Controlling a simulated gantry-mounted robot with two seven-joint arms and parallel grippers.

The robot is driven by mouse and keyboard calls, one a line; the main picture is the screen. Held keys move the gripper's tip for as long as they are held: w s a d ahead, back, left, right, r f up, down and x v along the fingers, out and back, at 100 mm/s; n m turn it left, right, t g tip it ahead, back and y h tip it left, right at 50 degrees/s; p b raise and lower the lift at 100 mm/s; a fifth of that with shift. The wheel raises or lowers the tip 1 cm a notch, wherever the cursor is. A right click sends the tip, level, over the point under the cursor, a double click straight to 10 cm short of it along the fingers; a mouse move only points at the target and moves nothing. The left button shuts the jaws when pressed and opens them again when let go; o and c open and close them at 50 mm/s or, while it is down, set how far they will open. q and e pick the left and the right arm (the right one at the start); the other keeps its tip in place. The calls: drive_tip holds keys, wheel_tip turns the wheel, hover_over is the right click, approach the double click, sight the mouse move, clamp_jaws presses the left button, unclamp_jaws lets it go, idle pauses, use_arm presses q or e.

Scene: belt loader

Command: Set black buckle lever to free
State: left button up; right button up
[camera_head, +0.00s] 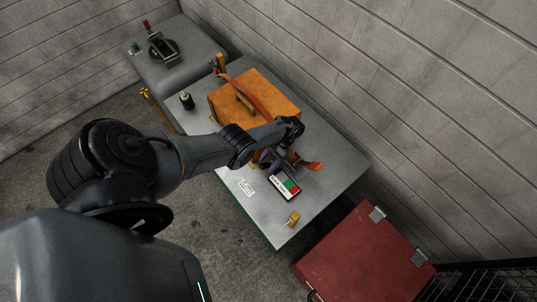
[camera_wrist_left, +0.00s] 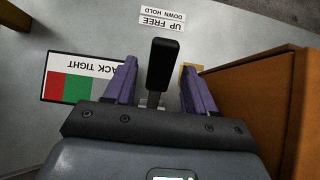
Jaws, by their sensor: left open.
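The black buckle lever (camera_wrist_left: 162,62) shows in the left wrist view, with its dark handle in the middle of the picture and a metal base below it. My left gripper (camera_wrist_left: 158,80) is open, with one purple finger on each side of the lever and a visible gap on both sides. A label reading "UP FREE" and "DOWN HOLD" (camera_wrist_left: 162,20) lies on the surface beyond it. I cannot tell the lever's exact angle. In the head view my left gripper (camera_head: 270,160) is over the table beside the orange box and hides the lever. My right gripper is not in view.
The orange box (camera_head: 262,92) stands on the grey table (camera_head: 335,150) with an orange strap (camera_head: 245,92) over it. A red, green and white indicator (camera_head: 286,186) reads partly "TIGHT". A yellow block (camera_head: 293,218) is near the front corner. A red case (camera_head: 365,255) stands right.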

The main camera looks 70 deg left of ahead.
use_arm(q)
drive_tip(key=shift+w+r, duration=0.1)
drive_tip(key=v, duration=1)
drive_tip(key=shift+w+r+p, duration=0.15)
drive_tip(key=shift+r+p, duration=0.1)
drive_tip(key=shift+p, duration=0.05)
drive_tip(key=shift+a, duration=0.1)
